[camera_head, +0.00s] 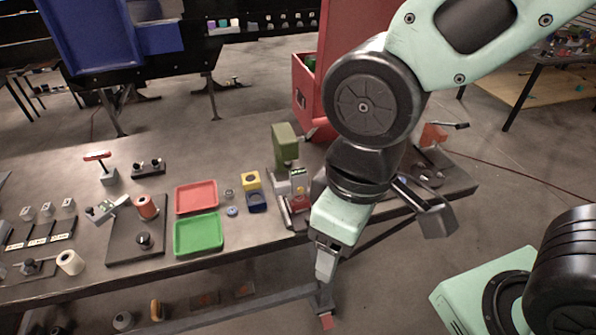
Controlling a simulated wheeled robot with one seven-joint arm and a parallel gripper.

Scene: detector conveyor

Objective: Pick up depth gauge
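My gripper (326,268) hangs pointing down near the table's front edge, right of centre. Its fingers look small and overlap from this angle, so I cannot tell whether they are open or shut. I see nothing clearly held in it. A small upright device with a green display (298,174) stands on a red and grey base (298,208), just left of my gripper and apart from it. It may be the depth gauge, but I cannot be sure. My arm hides part of the table right of it.
The long grey table (150,178) carries a red tray (196,197), a green tray (197,234), a green block-shaped machine (285,145) and a dark board with an orange spool (147,207). A large red box (312,95) stands behind. Open floor lies in front of the table.

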